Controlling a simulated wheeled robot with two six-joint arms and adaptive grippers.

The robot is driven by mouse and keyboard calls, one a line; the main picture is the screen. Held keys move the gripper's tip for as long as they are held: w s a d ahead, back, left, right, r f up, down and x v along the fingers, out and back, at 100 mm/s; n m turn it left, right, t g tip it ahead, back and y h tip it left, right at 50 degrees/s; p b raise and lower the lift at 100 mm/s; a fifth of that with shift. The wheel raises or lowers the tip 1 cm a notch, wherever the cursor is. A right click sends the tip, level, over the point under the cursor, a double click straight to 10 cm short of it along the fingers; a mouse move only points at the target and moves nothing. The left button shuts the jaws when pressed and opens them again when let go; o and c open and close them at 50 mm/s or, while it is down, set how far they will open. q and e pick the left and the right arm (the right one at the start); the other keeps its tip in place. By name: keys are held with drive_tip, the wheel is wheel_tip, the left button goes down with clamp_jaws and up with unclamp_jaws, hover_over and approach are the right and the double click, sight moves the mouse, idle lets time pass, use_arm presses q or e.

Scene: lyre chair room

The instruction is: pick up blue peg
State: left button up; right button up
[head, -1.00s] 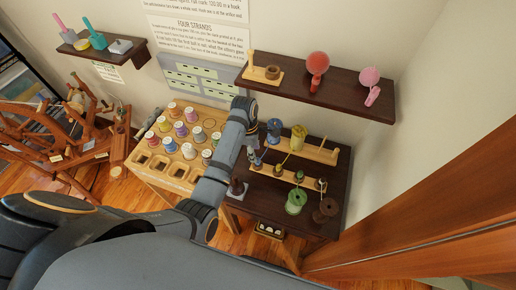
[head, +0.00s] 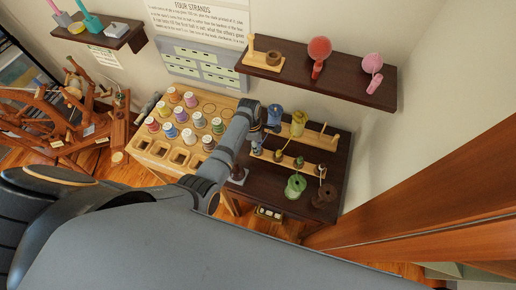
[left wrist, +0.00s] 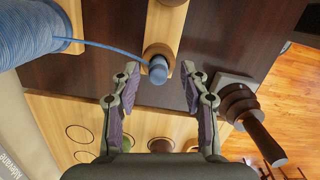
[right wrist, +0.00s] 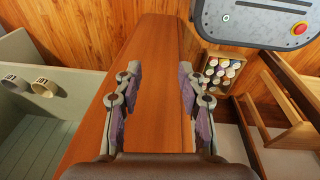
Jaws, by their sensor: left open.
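The blue peg (left wrist: 158,70) stands up from a round wooden base on a wooden bar, seen in the left wrist view with a blue thread running to it. My left gripper (left wrist: 160,78) is open, with one finger on each side of the peg's tip and gaps between. In the head view my left gripper (head: 257,148) is over the dark table (head: 262,196), and I cannot make out the peg clearly there. My right gripper (right wrist: 160,70) is open and empty in the right wrist view, away from the table.
A large blue spool (left wrist: 25,35) is beside the peg. A dark turned wooden piece with a handle (left wrist: 245,108) stands close to the right finger. Yellow (head: 299,122) and green (head: 295,186) spools are on the table. A shelf (head: 345,84) hangs above.

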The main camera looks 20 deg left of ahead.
use_arm(q)
drive_tip(key=shift+w+f, duration=0.15)
drive_tip(key=shift+f, duration=0.75)
drive_tip(key=shift+d, duration=0.1)
drive_tip(key=c, duration=0.9)
clamp_jaws()
use_arm(e)
drive_tip(key=shift+s+f, duration=0.15)
drive_tip(key=shift+s, duration=0.9)
use_arm(q)
drive_tip(key=shift+r, duration=0.1)
